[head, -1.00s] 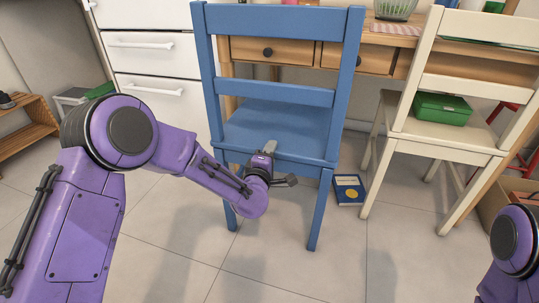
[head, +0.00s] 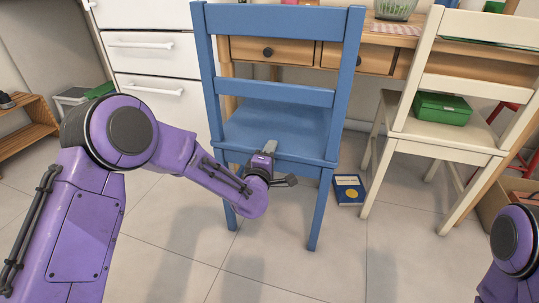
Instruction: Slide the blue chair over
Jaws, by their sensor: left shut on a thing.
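The blue chair (head: 277,97) stands upright in the middle of the head view, its back towards me, in front of the wooden desk. My left gripper (head: 270,150) is at the rear edge of the chair's seat, below the backrest slats. It is shut on the chair there; the exact contact of the fingers is partly hidden by the gripper's own body. Of my right arm only a purple link shows at the lower right edge; its gripper is out of view.
A wooden desk (head: 300,52) with drawers stands behind the chair. A cream chair (head: 450,87) holding a green box (head: 443,108) is to the right. A blue book (head: 349,189) lies on the floor between the chairs. White drawers (head: 155,75) are at left. The near tiled floor is clear.

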